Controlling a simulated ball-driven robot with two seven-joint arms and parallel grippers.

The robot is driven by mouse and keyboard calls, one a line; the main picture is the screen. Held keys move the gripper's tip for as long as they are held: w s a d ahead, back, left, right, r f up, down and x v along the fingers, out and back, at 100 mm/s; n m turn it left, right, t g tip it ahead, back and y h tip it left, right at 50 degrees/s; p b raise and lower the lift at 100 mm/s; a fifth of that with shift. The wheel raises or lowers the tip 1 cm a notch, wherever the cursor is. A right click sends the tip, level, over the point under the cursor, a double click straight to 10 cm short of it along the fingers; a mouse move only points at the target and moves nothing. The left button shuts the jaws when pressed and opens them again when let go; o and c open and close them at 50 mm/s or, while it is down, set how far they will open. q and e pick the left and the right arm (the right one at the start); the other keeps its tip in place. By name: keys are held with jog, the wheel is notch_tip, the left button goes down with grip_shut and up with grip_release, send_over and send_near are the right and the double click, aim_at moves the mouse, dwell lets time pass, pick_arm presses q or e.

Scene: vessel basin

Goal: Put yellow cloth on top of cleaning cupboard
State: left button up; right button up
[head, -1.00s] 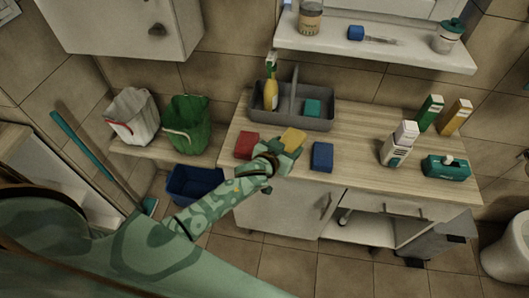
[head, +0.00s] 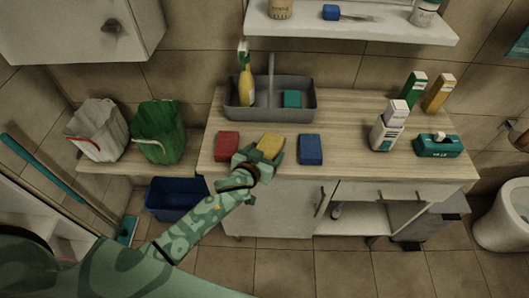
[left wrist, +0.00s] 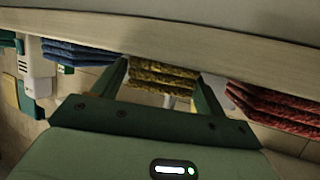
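The yellow cloth (head: 270,143) is a folded stack on the wooden counter, between the red cloth (head: 227,146) and the blue cloth (head: 310,149). My left gripper (head: 262,158) is at its near side, partly covering it. In the left wrist view the yellow cloth (left wrist: 160,75) shows between the two spread fingers of the left gripper (left wrist: 162,82); contact is not clear. A white wall cupboard (head: 85,30) hangs at the upper left, its top out of view. A white-doored cupboard (head: 275,208) is under the counter. My right gripper is not in view.
A grey caddy (head: 270,112) with a yellow bottle stands behind the cloths. Bottles and boxes (head: 388,135) and a teal tissue box (head: 438,146) stand at the right. A shelf (head: 350,27) hangs above. Counter right of the blue cloth is clear.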

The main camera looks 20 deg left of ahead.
pick_arm(q)
jog(key=shift+o, duration=0.2)
jog(key=shift+r, duration=0.2)
jog(key=shift+s+r+p, duration=0.1)
jog(key=shift+s+p, duration=0.2)
jog(key=shift+s, duration=0.05)
jog(key=p+v, duration=0.3)
jog(key=v, duration=0.8)
jog(key=s+a+f+m+g, duration=0.1)
jog(key=s+f+g, duration=0.1)
jog(key=s+f, duration=0.45)
jog(key=s+a+f+g, duration=0.2)
jog(key=s+f+g, duration=0.15)
jog(key=f, duration=0.65)
jog(key=s+a+f+m+g, duration=0.1)
jog(key=s+f, duration=0.4)
jog(key=f, duration=0.4)
jog(key=s+a+f+g, duration=0.1)
jog(key=s+f+g, duration=0.1)
jog(key=s, duration=0.6)
jog(key=s+a+f+g+y, duration=0.1)
jog(key=s+f+g, duration=0.1)
jog(key=s+f, duration=0.2)
jog(key=s+a+f+g, duration=0.2)
jog(key=s+f, duration=0.2)
jog(key=s, duration=0.7)
jog(key=shift+s+m, duration=0.3)
jog(key=shift+s, duration=0.05)
